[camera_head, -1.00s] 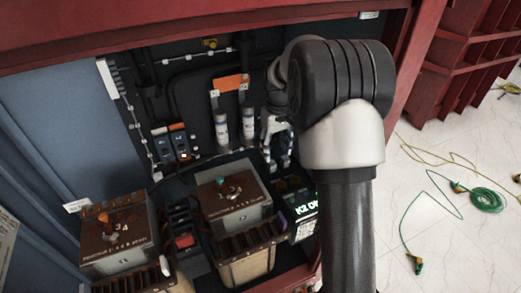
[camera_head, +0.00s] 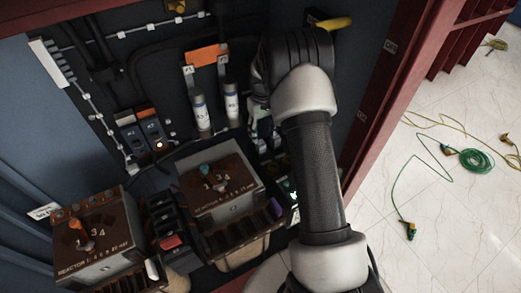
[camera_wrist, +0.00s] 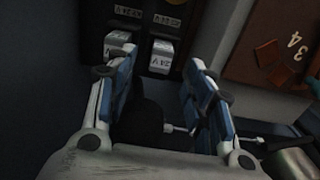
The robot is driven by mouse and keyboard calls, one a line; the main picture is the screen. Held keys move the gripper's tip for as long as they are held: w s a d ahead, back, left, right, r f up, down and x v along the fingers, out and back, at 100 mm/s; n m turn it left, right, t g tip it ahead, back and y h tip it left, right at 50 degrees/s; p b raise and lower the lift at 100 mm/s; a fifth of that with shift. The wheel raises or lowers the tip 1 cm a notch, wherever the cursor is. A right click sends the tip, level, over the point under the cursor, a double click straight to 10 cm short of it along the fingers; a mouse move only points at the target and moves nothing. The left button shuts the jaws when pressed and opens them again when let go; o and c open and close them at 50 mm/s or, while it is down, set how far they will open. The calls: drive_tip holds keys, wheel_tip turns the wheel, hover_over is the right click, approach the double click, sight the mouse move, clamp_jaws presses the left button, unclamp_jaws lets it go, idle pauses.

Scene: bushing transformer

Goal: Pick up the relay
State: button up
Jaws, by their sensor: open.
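I cannot tell for certain which part is the relay. In the wrist view, two dark modules with pale blocks marked 24 V, a left one (camera_wrist: 118,42) and a right one (camera_wrist: 161,55), lie beyond my fingertips. My gripper (camera_wrist: 165,80) is open, with blue pads on both sides. A dark rounded part and a thin metal rod (camera_wrist: 180,129) show between the fingers; whether they touch is unclear. In the head view my gripper (camera_head: 261,128) is partly hidden by my arm, right of two white cylinders, a left one (camera_head: 201,112) and a right one (camera_head: 232,103).
A reactor box (camera_head: 95,235) and a second brown-topped box (camera_head: 220,188) stand in the cabinet. Two switch modules (camera_head: 142,132) are on the back panel. A red cabinet post (camera_head: 385,95) is at right. Green cable (camera_head: 475,158) lies on the floor.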

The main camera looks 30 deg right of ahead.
sight(261, 143)
wheel_tip(261, 143, down, 8)
drive_tip(key=b, duration=0.2)
drive_tip(key=shift+w+a+r+b, duration=0.1)
drive_tip(key=shift+w+r+b, duration=0.05)
drive_tip(key=shift+r+b, duration=0.15)
clamp_jaws()
idle(0.5)
